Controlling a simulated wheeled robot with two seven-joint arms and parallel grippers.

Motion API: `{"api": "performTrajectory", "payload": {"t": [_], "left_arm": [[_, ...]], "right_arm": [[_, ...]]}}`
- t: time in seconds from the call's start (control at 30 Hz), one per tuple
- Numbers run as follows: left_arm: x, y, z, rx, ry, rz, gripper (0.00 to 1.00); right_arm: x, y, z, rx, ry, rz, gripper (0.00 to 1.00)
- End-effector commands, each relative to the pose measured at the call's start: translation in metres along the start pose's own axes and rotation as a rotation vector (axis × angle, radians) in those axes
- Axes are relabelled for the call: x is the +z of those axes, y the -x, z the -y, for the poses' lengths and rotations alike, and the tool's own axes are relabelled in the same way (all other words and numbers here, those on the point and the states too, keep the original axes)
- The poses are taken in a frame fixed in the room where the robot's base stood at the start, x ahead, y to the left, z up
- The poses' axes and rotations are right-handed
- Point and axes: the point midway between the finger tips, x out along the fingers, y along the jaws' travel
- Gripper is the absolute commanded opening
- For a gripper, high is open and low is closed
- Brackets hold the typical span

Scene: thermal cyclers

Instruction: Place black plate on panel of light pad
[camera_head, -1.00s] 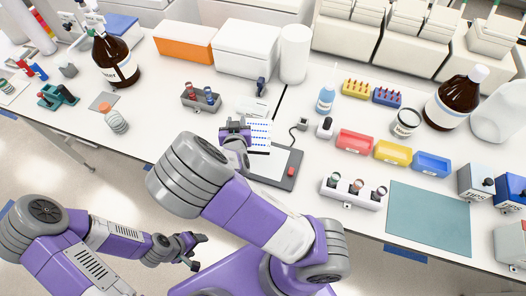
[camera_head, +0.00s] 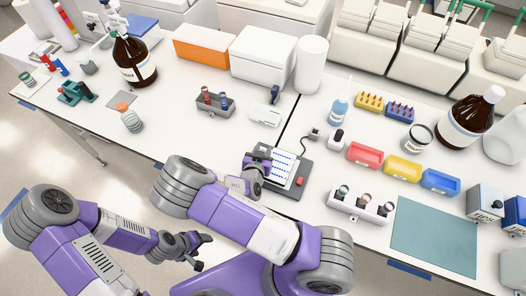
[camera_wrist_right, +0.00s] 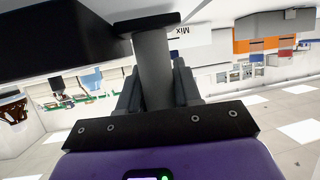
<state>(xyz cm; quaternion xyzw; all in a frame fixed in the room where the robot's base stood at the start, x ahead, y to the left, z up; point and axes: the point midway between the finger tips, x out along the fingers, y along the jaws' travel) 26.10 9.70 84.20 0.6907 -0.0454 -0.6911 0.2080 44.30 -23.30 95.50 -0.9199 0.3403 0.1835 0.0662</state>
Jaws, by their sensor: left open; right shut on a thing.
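The light pad (camera_head: 303,172) has a dark frame, a pale panel and a red button; it lies near the table's front edge. A dark block (camera_wrist_right: 55,35) fills the upper left of the wrist view, with a grey piece between the fingers (camera_wrist_right: 155,85). I cannot tell whether the plate touches the panel. My left gripper (camera_head: 203,250) is open and empty, before the table.
A rack with vials (camera_head: 214,103) and a small white device (camera_head: 265,116) stand behind the pad. Red (camera_head: 365,155), yellow (camera_head: 402,168) and blue (camera_head: 440,181) bins and a white vial holder (camera_head: 358,205) stand to its right. A teal mat (camera_head: 435,237) lies clear.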

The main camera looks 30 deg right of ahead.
Motion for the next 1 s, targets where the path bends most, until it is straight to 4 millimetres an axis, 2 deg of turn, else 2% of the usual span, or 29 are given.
{"api": "performTrajectory", "payload": {"t": [0.4, 0.43, 0.6, 1.0], "left_arm": [[-0.0003, -0.0037, 0.0014, 0.000, 0.000, 0.000, 0.65], [-0.0003, -0.0038, 0.0014, 0.000, 0.000, 0.000, 0.65], [-0.0003, -0.0027, 0.0010, 0.000, 0.000, 0.000, 0.65], [-0.0001, 0.0004, -0.0002, 0.000, 0.000, 0.000, 0.65]], "right_arm": [[0.0070, -0.0029, 0.0000, 0.000, -0.001, 0.000, 0.01], [0.0074, -0.0029, 0.0000, 0.000, -0.001, 0.001, 0.35], [0.0061, -0.0024, 0.0000, 0.000, -0.001, 0.001, 0.59], [0.0028, 0.0034, 0.0009, -0.002, -0.001, 0.001, 0.59]]}}
